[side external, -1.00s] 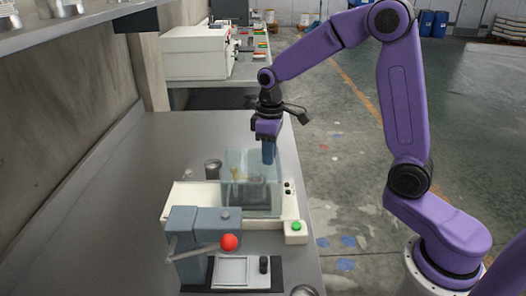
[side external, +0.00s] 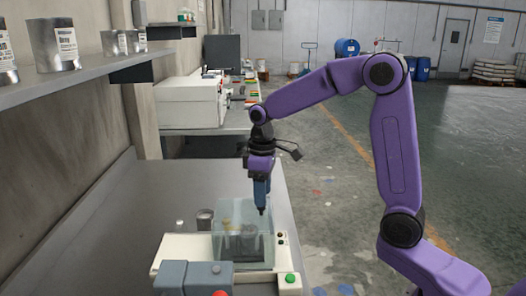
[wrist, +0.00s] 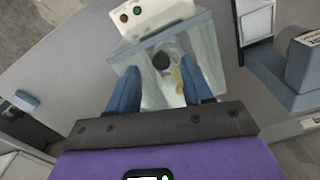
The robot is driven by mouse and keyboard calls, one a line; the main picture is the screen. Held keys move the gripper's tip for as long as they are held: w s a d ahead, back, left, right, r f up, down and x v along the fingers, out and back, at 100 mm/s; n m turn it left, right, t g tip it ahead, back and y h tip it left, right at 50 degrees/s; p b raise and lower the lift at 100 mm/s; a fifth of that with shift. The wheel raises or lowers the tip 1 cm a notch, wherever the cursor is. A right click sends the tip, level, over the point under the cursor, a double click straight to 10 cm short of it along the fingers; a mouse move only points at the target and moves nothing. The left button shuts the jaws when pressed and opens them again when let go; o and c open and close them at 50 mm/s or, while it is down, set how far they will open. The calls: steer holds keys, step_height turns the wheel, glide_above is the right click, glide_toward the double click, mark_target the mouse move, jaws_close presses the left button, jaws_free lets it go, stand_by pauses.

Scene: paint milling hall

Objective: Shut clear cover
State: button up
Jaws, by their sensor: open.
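The clear cover (side external: 226,232) is a see-through, box-like hood on the cream machine base (side external: 172,250). A dark part shows through it; I cannot tell how far the cover stands open. My gripper (side external: 262,209) points down at the cover's far right upper edge, its blue fingertips overlapping that edge in the side view. In the wrist view my gripper (wrist: 160,65) is open, its two blue fingers apart, with the clear cover (wrist: 198,48) seen between and beyond them. Nothing is held. Whether a finger touches the cover cannot be told.
A green button (side external: 290,278) sits at the base's right corner. A grey device with a red knob (side external: 221,293) stands in front. A metal cup (side external: 205,219) stands left of the cover. The bench (side external: 135,215) is clear at left. A shelf with tins (side external: 66,45) hangs above.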

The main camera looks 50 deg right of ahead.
step_height(320, 180, up, 14)
stand_by(0.4)
steer(key=shift+f, duration=0.1)
steer(key=s+a+f+n, duration=0.2)
steer(key=s+a+f, duration=0.15)
steer(key=s, duration=0.25)
steer(key=s+a+f+n, duration=0.1)
steer(key=s+a+f, duration=0.1)
steer(key=s+f, duration=0.3)
steer(key=s+d+f+n, duration=0.1)
steer(key=s+f, duration=0.2)
steer(key=s, duration=0.6)
steer(key=s+d+f+n, duration=0.2)
steer(key=s+f, duration=0.2)
steer(key=s, duration=0.4)
steer(key=shift+s+f+n, duration=0.15)
steer(key=shift+s+n, duration=0.15)
steer(key=shift+s, duration=0.1)
stand_by(0.6)
